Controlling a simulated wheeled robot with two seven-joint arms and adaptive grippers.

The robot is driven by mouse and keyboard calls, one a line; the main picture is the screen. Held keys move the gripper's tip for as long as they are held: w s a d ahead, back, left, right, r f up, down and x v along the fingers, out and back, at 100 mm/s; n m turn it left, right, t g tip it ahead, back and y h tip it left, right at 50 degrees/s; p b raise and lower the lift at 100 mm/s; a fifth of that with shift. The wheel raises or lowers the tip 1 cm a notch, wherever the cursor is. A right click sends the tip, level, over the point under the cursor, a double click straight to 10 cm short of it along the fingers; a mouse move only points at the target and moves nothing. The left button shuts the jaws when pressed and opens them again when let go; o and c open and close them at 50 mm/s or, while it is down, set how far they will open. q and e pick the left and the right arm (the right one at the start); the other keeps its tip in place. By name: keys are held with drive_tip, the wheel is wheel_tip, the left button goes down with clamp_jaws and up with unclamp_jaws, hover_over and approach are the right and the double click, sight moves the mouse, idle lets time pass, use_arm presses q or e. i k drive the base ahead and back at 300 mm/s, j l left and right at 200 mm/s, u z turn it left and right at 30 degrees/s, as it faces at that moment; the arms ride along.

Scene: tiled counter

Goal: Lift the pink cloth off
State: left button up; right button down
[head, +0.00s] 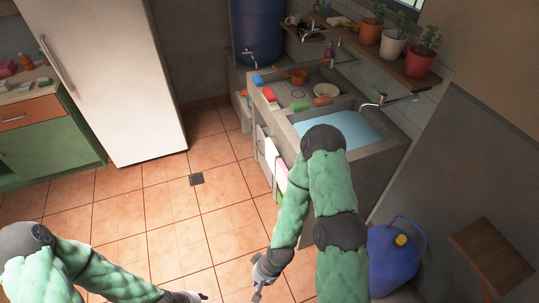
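A pink cloth (281,168) hangs on the front side of the concrete sink unit, among white and green cloths. It is small in the head view, and my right arm hides part of that area. My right gripper (260,280) is low in front of the sink, over the floor and well below the cloth in the picture, apart from it. Nothing is seen in it; its finger opening is unclear. My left gripper (197,296) shows only in part at the bottom edge, far from the cloth, and its fingers are unclear.
The sink unit (362,168) has a water-filled basin (345,130) and small items on its rim. A blue jug (393,258) and a wooden stool (490,258) stand at right. A fridge (110,80) stands at left. The tiled floor (165,215) between is clear.

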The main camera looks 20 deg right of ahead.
sight(282, 171)
drive_tip(key=i, duration=1.95)
drive_tip(key=i+z, duration=0.1)
drive_tip(key=z, duration=0.35)
drive_tip(key=i+z, duration=0.1)
drive_tip(key=z, duration=0.35)
drive_tip(key=i+j+z, duration=0.1)
drive_tip(key=z, duration=0.35)
drive_tip(key=i+j+z, duration=0.1)
drive_tip(key=z, duration=2.7)
